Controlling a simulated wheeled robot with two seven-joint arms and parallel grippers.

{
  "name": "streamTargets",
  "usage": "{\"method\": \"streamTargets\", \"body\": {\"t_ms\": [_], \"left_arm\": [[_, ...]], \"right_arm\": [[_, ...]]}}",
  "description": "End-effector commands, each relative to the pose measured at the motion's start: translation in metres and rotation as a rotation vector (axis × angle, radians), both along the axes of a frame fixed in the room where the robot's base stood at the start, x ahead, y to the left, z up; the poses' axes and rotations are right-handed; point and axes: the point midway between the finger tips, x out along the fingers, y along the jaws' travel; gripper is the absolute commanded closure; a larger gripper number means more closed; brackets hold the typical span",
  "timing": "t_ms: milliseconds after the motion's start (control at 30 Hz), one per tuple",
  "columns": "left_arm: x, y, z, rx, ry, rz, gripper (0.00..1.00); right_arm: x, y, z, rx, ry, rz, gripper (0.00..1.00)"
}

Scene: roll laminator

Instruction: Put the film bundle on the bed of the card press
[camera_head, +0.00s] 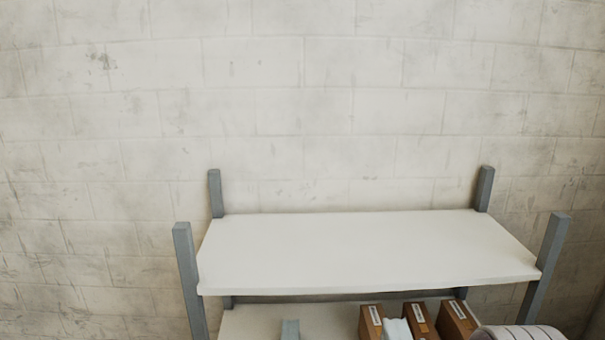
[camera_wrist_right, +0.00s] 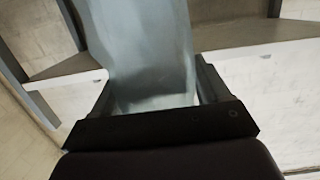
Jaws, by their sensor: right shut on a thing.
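In the right wrist view my right gripper (camera_wrist_right: 157,88) is shut on a pale blue-grey, translucent bundle, which I take to be the film bundle (camera_wrist_right: 150,42). The bundle stands between the two dark fingers and extends past them to the top edge of the picture. The part near the gripper's palm looks clear and glossy. The card press and its bed are in neither view. My left gripper is in neither view.
A rack with grey posts (camera_head: 187,270) and a bare white top shelf (camera_head: 360,250) stands against a block wall. Its lower shelf (camera_head: 250,318) holds brown boxes (camera_head: 420,320), a white item (camera_head: 396,329) and a blue-grey item (camera_head: 290,329). A white, dark-lined rounded shape (camera_head: 520,333) overlaps the lower right.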

Motion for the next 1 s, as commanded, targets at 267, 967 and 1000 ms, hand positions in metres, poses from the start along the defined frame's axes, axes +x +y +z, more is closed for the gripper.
{"method": "streamTargets", "body": {"t_ms": [267, 967, 1000], "left_arm": [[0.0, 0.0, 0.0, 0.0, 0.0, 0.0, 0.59], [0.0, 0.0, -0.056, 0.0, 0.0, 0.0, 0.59], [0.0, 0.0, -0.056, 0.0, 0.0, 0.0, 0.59]], "right_arm": [[-0.026, 0.021, -0.111, 0.0, 0.004, -0.007, 0.76], [-0.063, 0.022, -0.218, 0.002, -0.007, -0.009, 0.76], [-0.063, 0.022, -0.218, 0.003, -0.007, -0.009, 0.76]]}}
